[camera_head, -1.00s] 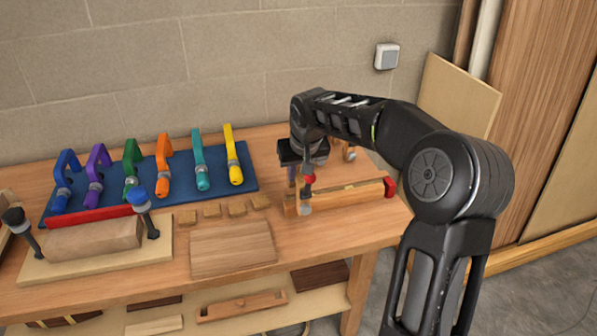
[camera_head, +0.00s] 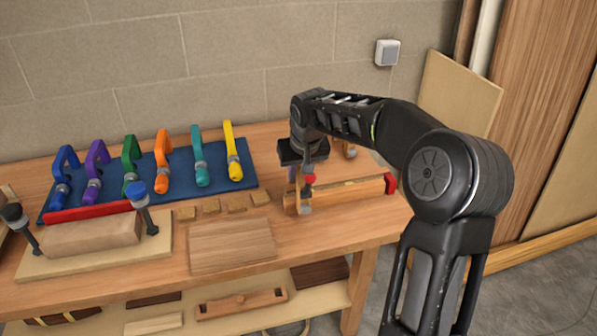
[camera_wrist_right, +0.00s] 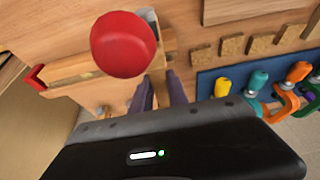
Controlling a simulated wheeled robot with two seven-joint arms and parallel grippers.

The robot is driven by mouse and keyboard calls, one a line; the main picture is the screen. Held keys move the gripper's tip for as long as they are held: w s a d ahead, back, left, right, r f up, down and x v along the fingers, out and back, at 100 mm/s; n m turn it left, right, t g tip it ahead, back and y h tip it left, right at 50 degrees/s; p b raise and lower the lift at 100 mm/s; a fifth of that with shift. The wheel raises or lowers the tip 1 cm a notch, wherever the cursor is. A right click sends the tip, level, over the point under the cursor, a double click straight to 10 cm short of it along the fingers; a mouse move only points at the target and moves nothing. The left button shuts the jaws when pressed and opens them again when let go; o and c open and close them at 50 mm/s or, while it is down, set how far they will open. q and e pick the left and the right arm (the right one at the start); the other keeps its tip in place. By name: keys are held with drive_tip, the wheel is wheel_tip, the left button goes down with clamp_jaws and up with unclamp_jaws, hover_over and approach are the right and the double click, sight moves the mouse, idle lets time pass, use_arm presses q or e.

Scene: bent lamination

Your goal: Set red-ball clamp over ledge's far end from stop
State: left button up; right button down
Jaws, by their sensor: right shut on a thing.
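The clamp with the red ball (camera_head: 309,179) is upright at the left end of the wooden ledge (camera_head: 350,193). The ledge's red stop (camera_head: 390,184) is at its other, right end. My right gripper (camera_head: 301,166) is shut on the clamp from above. In the right wrist view the red ball (camera_wrist_right: 122,44) is large and hides part of the clamp and the ledge's end. The red stop (camera_wrist_right: 36,78) shows at the left there. Whether the clamp's jaws touch the ledge I cannot tell. My left gripper is out of view.
A blue rack (camera_head: 248,178) with several coloured clamps stands at the back left. Small wooden blocks (camera_head: 235,203) and a flat board (camera_head: 232,246) lie left of the ledge. A jig with a bent block (camera_head: 93,235) is at the front left. The wall is behind.

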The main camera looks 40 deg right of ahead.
drive_tip(key=shift+f+b, duration=1.1)
drive_tip(key=shift+f, duration=0.35)
drive_tip(key=shift+f, duration=0.25)
idle(0.4)
drive_tip(key=c, duration=1.2)
unclamp_jaws()
drive_tip(key=b+v, duration=0.1)
drive_tip(key=v, duration=0.6)
drive_tip(key=shift+s+a+r, duration=0.15)
drive_tip(key=shift+r, duration=0.2)
drive_tip(key=shift+r, duration=0.1)
drive_tip(key=shift+p+v, duration=1.55)
drive_tip(key=shift+v, duration=1.4)
drive_tip(key=shift+r, duration=0.1)
